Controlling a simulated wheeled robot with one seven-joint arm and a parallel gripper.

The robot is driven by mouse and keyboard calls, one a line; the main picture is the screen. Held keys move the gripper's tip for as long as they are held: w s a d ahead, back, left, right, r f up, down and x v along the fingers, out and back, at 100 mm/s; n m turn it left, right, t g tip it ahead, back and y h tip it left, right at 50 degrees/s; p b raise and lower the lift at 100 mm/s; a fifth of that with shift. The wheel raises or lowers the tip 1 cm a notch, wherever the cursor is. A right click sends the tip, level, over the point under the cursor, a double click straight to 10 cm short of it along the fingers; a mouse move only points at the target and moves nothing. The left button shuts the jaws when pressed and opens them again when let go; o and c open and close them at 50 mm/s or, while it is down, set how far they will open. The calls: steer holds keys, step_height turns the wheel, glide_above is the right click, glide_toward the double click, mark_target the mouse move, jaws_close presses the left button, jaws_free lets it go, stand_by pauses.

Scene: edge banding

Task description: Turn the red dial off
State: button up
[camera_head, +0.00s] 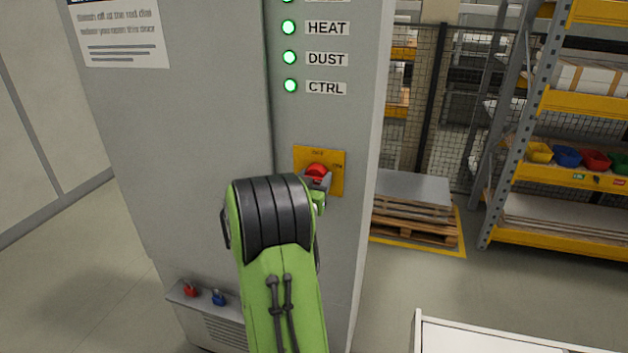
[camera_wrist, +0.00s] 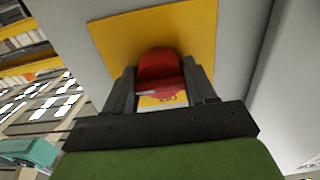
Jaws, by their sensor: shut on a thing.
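The red dial (camera_head: 317,170) sits on a yellow plate (camera_head: 335,186) on the front of the grey cabinet (camera_head: 190,130). My gripper (camera_head: 318,180) is at the dial, with the arm reaching up from below. In the wrist view, the red dial (camera_wrist: 160,68) is between the two dark fingers of my gripper (camera_wrist: 162,88), which are shut on it. The yellow plate (camera_wrist: 115,40) shows behind it. Small lettering on the plate is partly hidden by the gripper, and I cannot read the dial's setting.
Green lamps labelled HEAT (camera_head: 289,27), DUST (camera_head: 289,57) and CTRL (camera_head: 290,86) are lit above the dial. A small ledge (camera_head: 205,301) with red and blue padlocks is low on the cabinet. A pallet (camera_head: 415,215) and shelving (camera_head: 560,180) stand at right.

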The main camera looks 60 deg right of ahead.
steer(key=shift+f+n, duration=0.1)
steer(key=shift+n, duration=0.2)
steer(key=n+b, duration=0.1)
steer(key=n, duration=0.2)
steer(key=shift+n, duration=0.4)
steer(key=n, duration=0.4)
steer(key=shift+n+b, duration=0.3)
steer(key=shift+b, duration=0.05)
steer(key=n, duration=0.4)
steer(key=shift+s+p, duration=0.1)
steer(key=shift+p, duration=0.3)
steer(key=shift+n+p, duration=0.8)
steer(key=shift+n, duration=1.6)
steer(key=o, duration=1)
steer(key=shift+o, duration=0.2)
